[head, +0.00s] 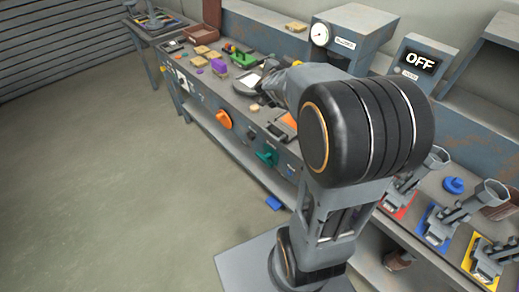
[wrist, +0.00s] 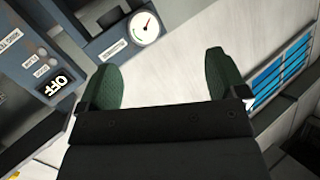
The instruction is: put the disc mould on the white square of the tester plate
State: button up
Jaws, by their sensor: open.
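A dark plate with a white square (head: 250,80) lies on the bench in the head view, left of my arm; it looks like the tester plate. I cannot pick out the disc mould for certain. A small tan piece (head: 254,107) lies near the plate, too small to identify. A blue round piece (head: 453,185) sits on the right part of the bench. My gripper (wrist: 163,78) is open in the wrist view, its two green fingertips wide apart with nothing held between them. In the head view my own arm largely hides the gripper.
A gauge box (head: 345,38) and an OFF display box (head: 422,62) stand at the back of the bench. Coloured blocks lie at the left, including a purple one (head: 219,66). Clamp-like stands on coloured pads (head: 440,225) fill the right. A blue piece (head: 273,202) lies on the floor.

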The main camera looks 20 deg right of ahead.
jog(key=s+a+f+n+g+y, duration=0.1)
jog(key=s+a+n+y, duration=0.3)
jog(key=a, duration=0.4)
jog(key=s+a+f+n+y, duration=0.1)
jog(key=s+a+n+y, duration=0.1)
jog(key=a+n+y, duration=0.5)
jog(key=s+a+f+g, duration=0.2)
jog(key=s+g, duration=0.1)
jog(key=s, duration=0.4)
jog(key=s+a+f+g, duration=0.2)
jog(key=s+f+g, duration=0.1)
jog(key=s, duration=0.5)
jog(key=shift+s+n+g+h, duration=0.15)
jog(key=shift+n+g+h, duration=0.25)
jog(key=shift+c, duration=0.3)
